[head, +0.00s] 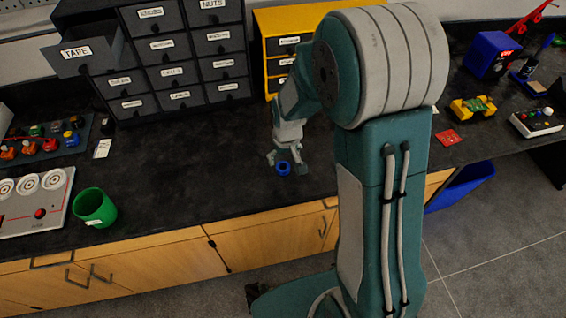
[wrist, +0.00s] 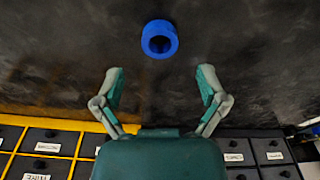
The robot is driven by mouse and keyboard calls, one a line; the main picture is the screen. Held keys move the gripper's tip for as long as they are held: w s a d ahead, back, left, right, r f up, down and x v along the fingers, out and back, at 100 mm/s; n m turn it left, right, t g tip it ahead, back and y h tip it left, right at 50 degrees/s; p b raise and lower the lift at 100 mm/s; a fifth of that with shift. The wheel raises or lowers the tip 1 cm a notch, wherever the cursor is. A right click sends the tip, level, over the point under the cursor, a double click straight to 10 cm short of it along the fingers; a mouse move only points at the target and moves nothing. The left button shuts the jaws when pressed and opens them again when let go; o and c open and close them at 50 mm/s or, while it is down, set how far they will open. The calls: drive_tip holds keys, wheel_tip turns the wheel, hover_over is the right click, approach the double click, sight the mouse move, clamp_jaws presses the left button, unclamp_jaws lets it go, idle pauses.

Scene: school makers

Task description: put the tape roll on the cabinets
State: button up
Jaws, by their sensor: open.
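A blue tape roll (head: 283,172) lies flat on the dark countertop (head: 200,185). It also shows in the wrist view (wrist: 174,40), just beyond the fingertips and roughly centred between them. My gripper (head: 285,161) is right beside the roll, low over the counter; in the wrist view its two fingers (wrist: 161,70) are spread with nothing between them. Black drawer cabinets (head: 180,65) with labels stand at the back left, and the drawer marked TAPE (head: 85,53) is pulled out. Wooden cabinets (head: 160,270) are under the countertop.
A yellow drawer unit (head: 268,40) stands behind my arm. A green cup (head: 95,207) and a grey panel (head: 35,203) are at the left. The counter left of my gripper is clear.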

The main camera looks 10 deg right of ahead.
sight(285, 171)
drive_tip(key=s+d+r+m+t, duration=0.1)
drive_tip(key=s+r, duration=0.3)
drive_tip(key=r, duration=0.5)
drive_tip(key=s+d+r+t, duration=0.1)
drive_tip(key=s+r, duration=0.3)
drive_tip(key=r, duration=0.5)
drive_tip(key=s+r+m+t, duration=0.1)
drive_tip(key=s+r, duration=0.5)
drive_tip(key=s, duration=0.6)
drive_tip(key=shift+s+d+t, duration=0.15)
drive_tip(key=shift+d+t, duration=0.2)
drive_tip(key=shift+t, duration=0.25)
